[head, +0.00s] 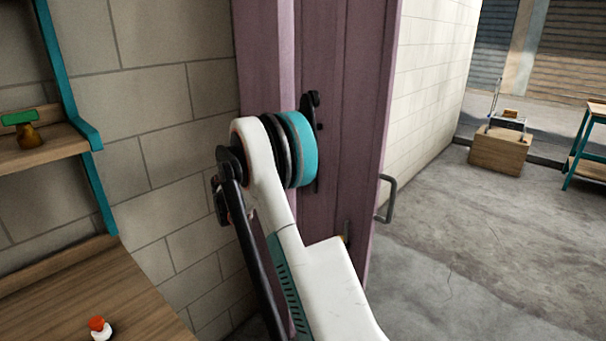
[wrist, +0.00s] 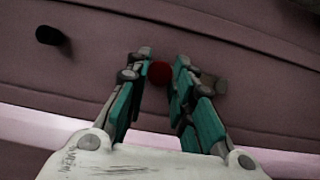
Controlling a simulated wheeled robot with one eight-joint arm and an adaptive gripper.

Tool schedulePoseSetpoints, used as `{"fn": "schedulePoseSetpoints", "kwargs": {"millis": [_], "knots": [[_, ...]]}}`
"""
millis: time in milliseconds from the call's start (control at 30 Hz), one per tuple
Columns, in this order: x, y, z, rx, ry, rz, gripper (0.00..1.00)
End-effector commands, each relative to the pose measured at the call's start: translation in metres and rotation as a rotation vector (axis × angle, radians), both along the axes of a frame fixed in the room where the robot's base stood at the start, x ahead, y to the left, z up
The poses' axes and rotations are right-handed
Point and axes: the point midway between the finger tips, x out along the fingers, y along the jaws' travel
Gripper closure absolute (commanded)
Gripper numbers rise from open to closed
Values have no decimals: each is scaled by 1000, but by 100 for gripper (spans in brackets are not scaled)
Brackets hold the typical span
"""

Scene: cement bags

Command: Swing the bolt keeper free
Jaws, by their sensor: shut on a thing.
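In the wrist view my gripper (wrist: 163,65) has its two teal-padded fingers closed around a round dark red knob (wrist: 159,73), in front of the mauve door surface (wrist: 240,50). The knob is the only part between the fingers that I can make out, and I cannot tell for sure that it belongs to the bolt keeper. In the head view the purple door (head: 345,130) carries a black upright fitting (head: 311,105), partly hidden behind my arm. My gripper's fingers are hidden there by my arm.
A black peg (wrist: 50,36) sticks out at the upper left of the wrist view. A grey pull handle (head: 387,198) is at the door's right edge. A block wall (head: 150,120) and wooden bench (head: 90,300) lie left. Open concrete floor (head: 480,260) lies right.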

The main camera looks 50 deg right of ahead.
Motion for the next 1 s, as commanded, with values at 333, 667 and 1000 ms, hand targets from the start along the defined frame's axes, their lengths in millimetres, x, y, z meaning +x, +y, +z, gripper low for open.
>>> {"fn": "schedulePoseSetpoints", "kwargs": {"millis": [333, 667, 1000], "knots": [[2, 0, 0, 0, 6, 3, 100], [1, 0, 0, 0, 5, 2, 57], [7, 14, 0, 0, 5, 3, 57]]}}
